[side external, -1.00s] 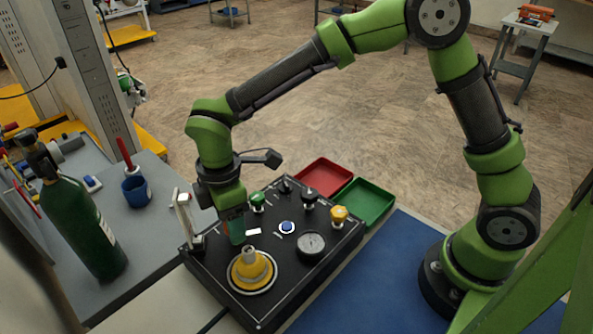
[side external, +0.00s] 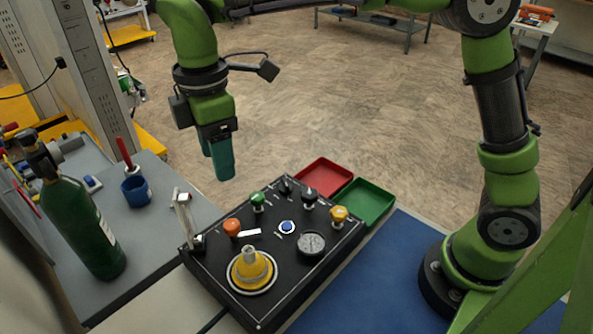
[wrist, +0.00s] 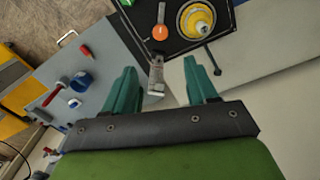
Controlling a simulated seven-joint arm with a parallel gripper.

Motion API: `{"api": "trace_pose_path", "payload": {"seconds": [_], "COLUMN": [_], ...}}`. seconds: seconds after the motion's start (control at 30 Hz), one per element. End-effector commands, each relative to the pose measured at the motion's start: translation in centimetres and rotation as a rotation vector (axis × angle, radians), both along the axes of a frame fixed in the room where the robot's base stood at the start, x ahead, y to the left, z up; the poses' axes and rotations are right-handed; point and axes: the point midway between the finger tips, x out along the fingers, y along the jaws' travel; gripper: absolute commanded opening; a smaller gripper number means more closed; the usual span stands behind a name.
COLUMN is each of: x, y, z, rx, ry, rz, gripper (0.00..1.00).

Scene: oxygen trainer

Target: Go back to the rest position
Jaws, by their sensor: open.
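My gripper (side external: 222,158) hangs in the air above the back left of the black trainer panel (side external: 262,307), pointing down and clear of everything. In the wrist view my gripper (wrist: 160,90) shows its two green fingers spread apart with nothing between them. The panel carries an orange knob (side external: 232,227), a green knob (side external: 258,201), a yellow knob (side external: 339,214), a blue button (side external: 287,227), a round gauge (side external: 311,243) and a yellow dome-shaped fitting (side external: 250,268). The orange knob also shows in the wrist view (wrist: 160,32).
A red tray (side external: 323,176) and a green tray (side external: 366,203) lie behind the panel. A dark green cylinder (side external: 84,230) and a blue cup (side external: 136,190) stand on the grey bench (side external: 165,215) at left. A blue mat (side external: 375,280) is clear at right.

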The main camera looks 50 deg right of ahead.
Motion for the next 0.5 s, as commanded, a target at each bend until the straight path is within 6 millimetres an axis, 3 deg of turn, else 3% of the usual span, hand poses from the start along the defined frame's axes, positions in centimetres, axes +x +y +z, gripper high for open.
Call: {"api": "trace_pose_path", "payload": {"seconds": [0.17, 0.5], "x": [0.0, 0.0], "y": [0.0, 0.0], "z": [1.5, 1.7], "rx": [0.001, 0.0], "ry": [0.0, 0.0], "rz": [0.0, 0.0], "gripper": [0.57, 0.57]}}
